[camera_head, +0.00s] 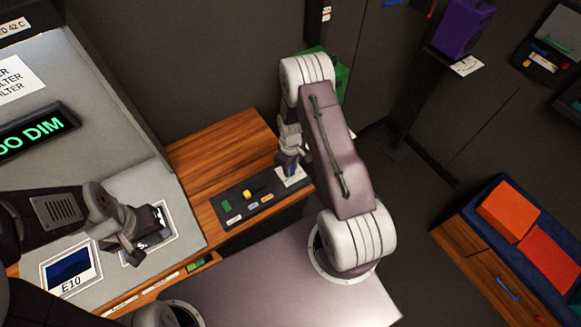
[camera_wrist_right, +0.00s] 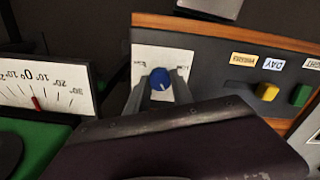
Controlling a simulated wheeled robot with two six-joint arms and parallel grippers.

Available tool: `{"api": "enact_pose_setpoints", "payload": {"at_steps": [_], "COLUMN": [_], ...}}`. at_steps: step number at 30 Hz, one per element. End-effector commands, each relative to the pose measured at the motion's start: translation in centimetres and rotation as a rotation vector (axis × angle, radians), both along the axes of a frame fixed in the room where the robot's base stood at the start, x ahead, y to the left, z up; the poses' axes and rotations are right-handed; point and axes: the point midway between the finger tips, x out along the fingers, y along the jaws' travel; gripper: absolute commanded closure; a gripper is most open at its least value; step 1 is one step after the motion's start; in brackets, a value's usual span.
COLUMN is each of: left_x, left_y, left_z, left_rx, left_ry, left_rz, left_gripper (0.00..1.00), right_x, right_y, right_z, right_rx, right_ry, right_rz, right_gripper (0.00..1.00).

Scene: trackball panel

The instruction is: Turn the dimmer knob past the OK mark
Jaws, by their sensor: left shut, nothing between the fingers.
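The blue dimmer knob (camera_wrist_right: 160,78) has a white pointer line and sits on a white plate (camera_wrist_right: 148,54) at the end of the dark control panel. The print on the plate is too small to read. My right gripper (camera_head: 289,166) is at the knob, with one finger on each side of it in the right wrist view (camera_wrist_right: 160,88). I cannot tell whether the fingers press on it. A display (camera_head: 38,131) reads "OO DIM" in green, its left part cut off. My left gripper (camera_head: 128,253) is shut and empty over the grey console, away from the knob.
The dark panel (camera_head: 236,204) also carries a yellow control (camera_wrist_right: 267,91) and a green one (camera_wrist_right: 301,95). A dial with a red pointer (camera_wrist_right: 37,103) stands left of the plate. A framed E10 picture (camera_head: 68,272) lies near my left gripper.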

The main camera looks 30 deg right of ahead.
Motion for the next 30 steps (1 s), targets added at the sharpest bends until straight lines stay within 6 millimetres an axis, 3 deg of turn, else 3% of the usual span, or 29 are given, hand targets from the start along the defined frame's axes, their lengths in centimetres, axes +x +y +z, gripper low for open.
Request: {"api": "enact_pose_setpoints", "payload": {"at_steps": [14,30], "left_x": [0.0,0.0], "left_y": [0.0,0.0], "left_z": [-0.6,-2.4], "left_rx": [0.000,0.000], "left_ry": [0.000,0.000], "left_rz": [0.000,0.000], "left_gripper": [1.00,1.00], "right_x": [0.0,0.0], "right_y": [0.0,0.0], "right_z": [-0.1,-0.2], "right_rx": [0.000,0.000], "right_ry": [0.000,0.001], "right_rz": [-0.103,-0.589], "right_gripper": [1.00,1.00]}}
